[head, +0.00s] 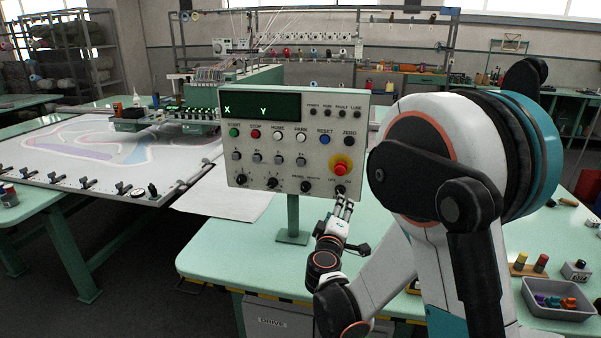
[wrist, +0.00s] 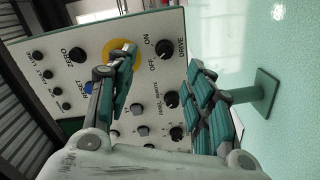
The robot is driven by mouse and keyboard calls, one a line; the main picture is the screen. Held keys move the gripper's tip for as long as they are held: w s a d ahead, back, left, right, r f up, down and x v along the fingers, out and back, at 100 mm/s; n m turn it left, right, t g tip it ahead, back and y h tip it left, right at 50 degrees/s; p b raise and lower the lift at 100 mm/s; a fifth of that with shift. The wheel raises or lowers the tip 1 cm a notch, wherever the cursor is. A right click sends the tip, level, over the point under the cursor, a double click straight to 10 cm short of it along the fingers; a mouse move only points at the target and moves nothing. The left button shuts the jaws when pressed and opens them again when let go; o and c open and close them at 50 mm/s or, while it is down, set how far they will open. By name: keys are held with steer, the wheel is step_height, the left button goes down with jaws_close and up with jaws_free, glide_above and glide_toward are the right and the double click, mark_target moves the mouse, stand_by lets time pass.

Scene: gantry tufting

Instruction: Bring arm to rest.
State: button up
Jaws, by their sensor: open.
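My arm (head: 450,150) is raised and bent in the right half of the head view, in front of the light green table. My gripper (head: 343,208) is just below the lower right corner of a control panel (head: 262,150) on a green post. In the wrist view my gripper (wrist: 165,95) is open and empty, with its two fingers spread in front of the panel face. One finger overlaps the red emergency button there. The OFF/ON drive knob (wrist: 163,49) shows between the fingers. I cannot tell whether a fingertip touches the panel.
A tufting frame (head: 70,160) with stretched cloth stands at the left. A grey tray (head: 555,312) with coloured parts and a wooden block (head: 528,270) with pegs are on the table at the right.

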steer(key=s+d+r+m+g, duration=0.3)
steer(key=s+d, duration=0.1)
steer(key=s, duration=0.3)
steer(key=s+d+r+m+g, duration=0.2)
steer(key=s+d+r+m, duration=0.15)
steer(key=s, duration=0.35)
steer(key=s+a+f+m+g+y, duration=0.1)
steer(key=s+a+g+y, duration=0.1)
steer(key=s, duration=0.9)
steer(key=s+a+f+m+g+y, duration=0.2)
steer(key=s+a+y, duration=0.1)
steer(key=s, duration=0.7)
steer(key=shift+s+f+y, duration=0.25)
steer(key=shift+s+y, duration=0.15)
steer(key=shift+y, duration=0.1)
